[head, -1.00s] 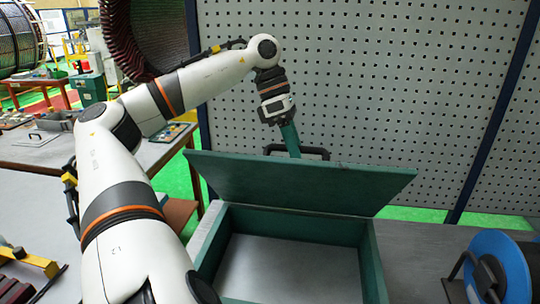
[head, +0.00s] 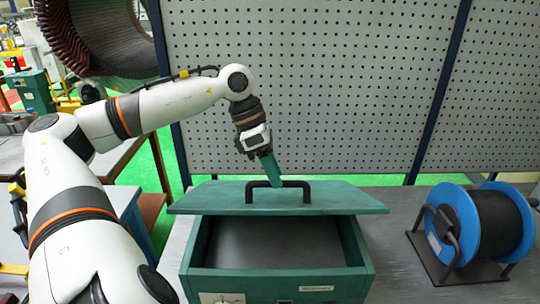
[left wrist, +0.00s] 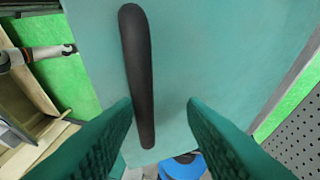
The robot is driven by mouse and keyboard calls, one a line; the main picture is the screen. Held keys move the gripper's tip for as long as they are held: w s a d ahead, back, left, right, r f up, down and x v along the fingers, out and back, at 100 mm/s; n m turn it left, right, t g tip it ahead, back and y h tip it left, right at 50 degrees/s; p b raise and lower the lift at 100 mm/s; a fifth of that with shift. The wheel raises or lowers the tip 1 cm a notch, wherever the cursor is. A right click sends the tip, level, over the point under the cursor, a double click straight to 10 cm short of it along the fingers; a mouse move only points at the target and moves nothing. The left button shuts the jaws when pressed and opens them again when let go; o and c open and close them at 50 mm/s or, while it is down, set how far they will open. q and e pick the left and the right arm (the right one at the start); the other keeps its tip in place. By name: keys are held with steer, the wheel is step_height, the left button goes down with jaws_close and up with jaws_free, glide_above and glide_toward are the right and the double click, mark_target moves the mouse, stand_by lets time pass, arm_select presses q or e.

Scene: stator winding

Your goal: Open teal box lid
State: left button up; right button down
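The teal box (head: 281,284) stands open at the front on the grey table, its inside visible and looking empty. The teal lid (head: 345,199) lies nearly flat at the back of the box, its top face and black handle (head: 278,185) showing. My left gripper (head: 273,181) is at the handle, pointing down. In the left wrist view, the fingers of my left gripper (left wrist: 160,104) are apart; the lower end of the handle (left wrist: 140,75) lies between them, closer to the left finger, over the lid (left wrist: 220,50). Whether they touch it cannot be told. I cannot make out my right gripper.
A blue cable reel (head: 480,232) stands right of the box on the grey table (head: 400,285). A perforated grey panel (head: 320,90) rises behind the lid. A dark coil-wound ring (head: 100,35) is at the upper left.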

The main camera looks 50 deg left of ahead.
arm_select(q)
steer(key=w+a+r+p, duration=0.1)
steer(key=a+r+p, duration=0.8)
steer(key=shift+w+a+r, duration=0.15)
steer(key=shift+a+r, duration=0.1)
steer(key=shift+r, duration=0.15)
stand_by(1.0)
stand_by(0.7)
